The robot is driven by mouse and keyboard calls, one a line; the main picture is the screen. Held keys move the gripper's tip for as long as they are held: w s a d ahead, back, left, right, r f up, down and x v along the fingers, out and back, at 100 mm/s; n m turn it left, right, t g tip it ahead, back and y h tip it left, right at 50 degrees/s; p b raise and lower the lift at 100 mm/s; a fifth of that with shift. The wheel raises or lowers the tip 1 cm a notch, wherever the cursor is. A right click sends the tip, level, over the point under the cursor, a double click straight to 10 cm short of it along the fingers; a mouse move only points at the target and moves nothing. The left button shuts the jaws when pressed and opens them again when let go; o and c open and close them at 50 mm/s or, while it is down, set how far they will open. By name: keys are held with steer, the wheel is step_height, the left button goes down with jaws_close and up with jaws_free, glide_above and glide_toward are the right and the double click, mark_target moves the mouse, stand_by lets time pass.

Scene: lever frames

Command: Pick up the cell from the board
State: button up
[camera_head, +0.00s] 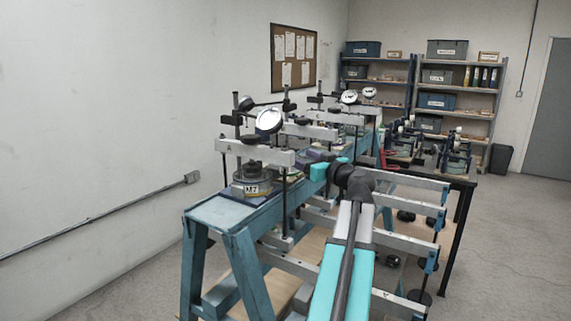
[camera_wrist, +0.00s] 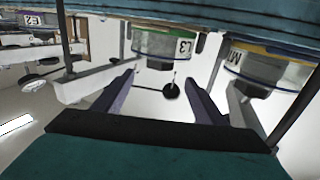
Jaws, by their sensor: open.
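A round cell labelled M7 (camera_head: 252,187) stands on the near end of the blue bench (camera_head: 215,213), under a dial gauge and loading beam. I cannot tell which surface is the board.
Dial gauges (camera_head: 269,120), grey beams (camera_head: 255,152) and thin upright rods crowd the bench top. More lever arms (camera_head: 408,179) extend at right. Shelves with boxes (camera_head: 462,100) stand at the back, and a notice board (camera_head: 293,57) hangs on the wall. The floor at right is clear.

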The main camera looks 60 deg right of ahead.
steer(key=p+x, duration=0.2)
steer(key=x, duration=0.5)
steer(key=shift+w+d+r, duration=0.1)
steer(key=shift+w+d, duration=0.05)
steer(key=shift+w, duration=0.05)
steer(key=shift+w+d, duration=0.1)
steer(key=shift+w, duration=0.3)
steer(key=shift+w+d, duration=0.1)
steer(key=shift+w+d+p, duration=0.25)
steer(key=shift+w+p, duration=0.3)
steer(key=shift+p, duration=0.1)
steer(key=shift+f+p+x, duration=0.2)
steer(key=shift+p+x, duration=0.7)
steer(key=shift+x, duration=0.95)
steer(key=shift+c, duration=0.2)
steer(key=shift+r, duration=0.1)
jaws_close()
